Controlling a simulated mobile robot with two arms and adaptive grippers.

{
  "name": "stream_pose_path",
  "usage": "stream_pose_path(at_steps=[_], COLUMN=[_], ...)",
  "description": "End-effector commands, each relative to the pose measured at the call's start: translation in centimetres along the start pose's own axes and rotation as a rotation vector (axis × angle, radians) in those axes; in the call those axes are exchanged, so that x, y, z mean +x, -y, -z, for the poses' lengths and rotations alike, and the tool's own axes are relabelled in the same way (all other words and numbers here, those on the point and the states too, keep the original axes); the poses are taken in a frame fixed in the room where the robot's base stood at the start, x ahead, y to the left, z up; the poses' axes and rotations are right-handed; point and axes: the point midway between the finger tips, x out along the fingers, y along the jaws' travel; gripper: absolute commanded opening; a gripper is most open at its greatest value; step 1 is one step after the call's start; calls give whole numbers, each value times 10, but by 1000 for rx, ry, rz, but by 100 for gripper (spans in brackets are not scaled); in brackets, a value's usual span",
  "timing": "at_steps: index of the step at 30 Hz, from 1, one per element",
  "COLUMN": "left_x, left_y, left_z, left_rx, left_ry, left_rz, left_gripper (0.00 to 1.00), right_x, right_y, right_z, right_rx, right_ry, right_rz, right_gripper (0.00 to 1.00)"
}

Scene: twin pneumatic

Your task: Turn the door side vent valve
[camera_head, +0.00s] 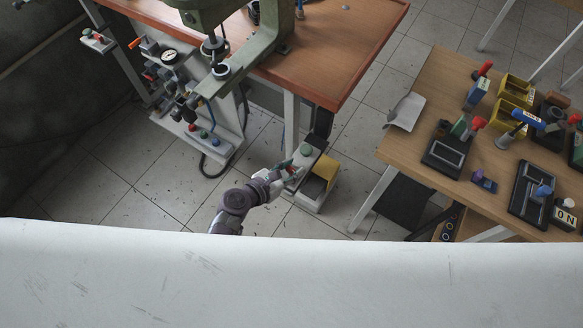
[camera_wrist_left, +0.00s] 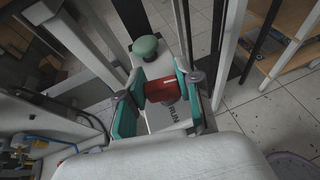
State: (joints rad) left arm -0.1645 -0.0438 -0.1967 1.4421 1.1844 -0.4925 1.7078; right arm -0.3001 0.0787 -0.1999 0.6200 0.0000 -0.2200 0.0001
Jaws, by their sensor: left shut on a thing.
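My left gripper (camera_head: 286,169) reaches down to a small floor-level box (camera_head: 306,200) beside the bench leg. In the left wrist view the teal fingers of my gripper (camera_wrist_left: 160,80) are shut on a red valve handle (camera_wrist_left: 161,88), one finger on each side. The handle sits on a pale box face with the word RUN (camera_wrist_left: 178,115) printed near it. A green mushroom button (camera_wrist_left: 146,46) stands just beyond the handle; it also shows in the head view (camera_head: 306,150). The fingers hide part of the handle. I cannot read a label naming the valve.
A yellow guard (camera_head: 325,168) stands right of the button. A green press (camera_head: 262,50) stands on the brown bench (camera_head: 335,75), with a gauge panel (camera_head: 195,115) at left. A wooden table (camera_head: 410,155) with several switches is at right. Tiled floor is clear at lower left.

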Motion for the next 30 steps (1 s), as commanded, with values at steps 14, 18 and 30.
stream_pose_path(at_steps=[14, 18, 30], left_x=[1, 2, 2], left_y=[-2, -3, -2], left_z=[3, 3, 3], left_rx=[176, 226, 370], left_ry=[-2, -2, -2], left_rz=[413, 535, 885], left_gripper=[0, 0, 0], right_x=[21, 28, 57], right_y=[0, 0, 0], right_z=[-2, -3, -6], right_rx=[0, 0, 0], right_ry=[0, 0, 0], right_rz=[0, 0, -1], right_gripper=[79, 79, 79])
